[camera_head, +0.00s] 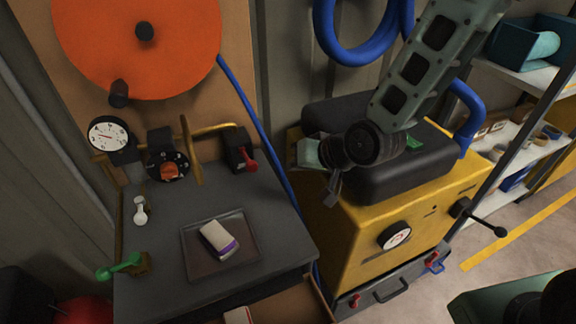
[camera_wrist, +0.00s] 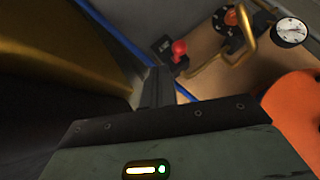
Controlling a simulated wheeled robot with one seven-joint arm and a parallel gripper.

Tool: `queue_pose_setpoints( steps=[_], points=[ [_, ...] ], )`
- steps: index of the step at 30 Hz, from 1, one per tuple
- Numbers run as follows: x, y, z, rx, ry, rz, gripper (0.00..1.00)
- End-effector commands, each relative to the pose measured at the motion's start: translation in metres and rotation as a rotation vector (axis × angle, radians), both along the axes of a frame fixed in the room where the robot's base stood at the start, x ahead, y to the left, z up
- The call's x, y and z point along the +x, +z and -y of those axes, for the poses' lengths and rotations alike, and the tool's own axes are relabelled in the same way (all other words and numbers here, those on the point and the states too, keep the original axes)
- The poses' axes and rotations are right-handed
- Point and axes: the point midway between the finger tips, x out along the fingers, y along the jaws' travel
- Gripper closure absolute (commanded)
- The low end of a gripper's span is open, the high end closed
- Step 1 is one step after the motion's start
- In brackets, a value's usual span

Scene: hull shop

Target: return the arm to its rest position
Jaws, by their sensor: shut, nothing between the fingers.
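My arm reaches in from the upper right of the head view, bent over the black top of the yellow machine (camera_head: 365,240). My gripper (camera_head: 333,188) points down in front of the machine's left corner, right of the grey bench (camera_head: 160,285). It is shut and empty. In the wrist view the dark closed fingers (camera_wrist: 158,88) point towards the wall fittings, apart from the red-knobbed switch (camera_wrist: 178,48). The fingertips are small and dark in the head view, so their exact gap to the machine cannot be told.
The bench carries a tray (camera_head: 190,262) with a white and purple block (camera_head: 220,241), a gauge (camera_head: 108,136) and a green lever (camera_head: 120,266). An orange reel (camera_head: 180,40) hangs behind. A blue hose (camera_head: 250,110) runs between bench and machine.

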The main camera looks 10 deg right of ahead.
Motion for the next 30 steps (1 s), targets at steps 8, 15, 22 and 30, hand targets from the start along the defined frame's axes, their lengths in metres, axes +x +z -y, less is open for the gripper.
queue_pose_setpoints(
  steps=[8,15,22,30],
  points=[
    [-0.002,0.001,0.001,0.0,0.0,0.0,1.0],
    [-0.002,0.001,0.001,0.0,0.0,0.0,1.0],
    [-0.028,0.015,-0.002,-0.113,0.091,-0.036,1.0],
    [-0.134,0.061,0.017,-0.453,0.361,-0.197,1.0]
  ],
)
